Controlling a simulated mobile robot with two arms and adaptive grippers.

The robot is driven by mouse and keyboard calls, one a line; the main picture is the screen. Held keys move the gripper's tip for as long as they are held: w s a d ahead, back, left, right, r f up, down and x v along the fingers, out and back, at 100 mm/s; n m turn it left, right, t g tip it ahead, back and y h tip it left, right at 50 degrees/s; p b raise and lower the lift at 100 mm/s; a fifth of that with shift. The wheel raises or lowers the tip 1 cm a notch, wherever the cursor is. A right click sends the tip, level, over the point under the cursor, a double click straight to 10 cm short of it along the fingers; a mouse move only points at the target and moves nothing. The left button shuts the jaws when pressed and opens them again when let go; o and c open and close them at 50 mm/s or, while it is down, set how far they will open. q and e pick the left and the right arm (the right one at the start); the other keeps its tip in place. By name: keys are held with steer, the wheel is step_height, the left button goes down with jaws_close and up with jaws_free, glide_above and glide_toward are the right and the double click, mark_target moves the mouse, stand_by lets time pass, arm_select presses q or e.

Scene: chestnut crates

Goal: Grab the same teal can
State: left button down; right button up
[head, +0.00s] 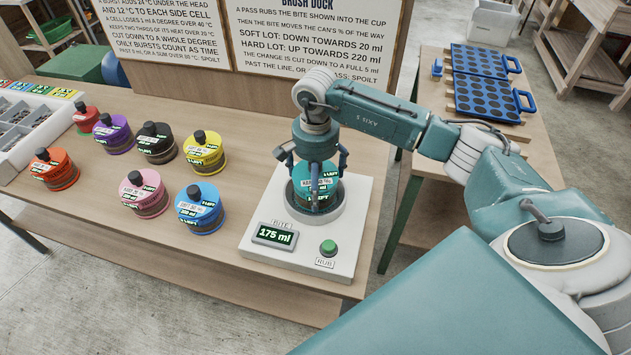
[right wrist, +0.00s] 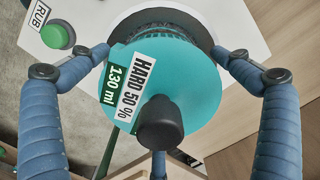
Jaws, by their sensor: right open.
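The teal can (head: 317,180) stands in the round dark cup of the white dock (head: 260,259) on the table. In the right wrist view the can (right wrist: 195,88) shows its teal lid, a black knob (right wrist: 159,122) and a label reading "HARD 50 %" and "130 ml". My right gripper (head: 316,196) is over the can from above, with its fingers open around the can's sides. In the right wrist view the fingers of the right gripper (right wrist: 165,62) stand on either side of the lid; contact cannot be told. My left gripper is not in view.
The dock's display (head: 274,236) reads 175 ml, beside a green button (head: 328,247). Several other coloured cans stand left, the blue one (head: 201,211) nearest. A sign board (head: 290,45) stands behind. Blue trays (head: 485,97) lie on the right-hand table.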

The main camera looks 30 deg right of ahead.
steer(key=shift+c, duration=0.8)
steer(key=c, duration=1.3)
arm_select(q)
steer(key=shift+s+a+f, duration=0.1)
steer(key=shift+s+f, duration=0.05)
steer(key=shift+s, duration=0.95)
arm_select(e)
steer(key=shift+w, duration=0.1)
steer(key=shift+c, duration=0.5)
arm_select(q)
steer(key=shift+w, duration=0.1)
arm_select(e)
steer(key=shift+r, duration=0.15)
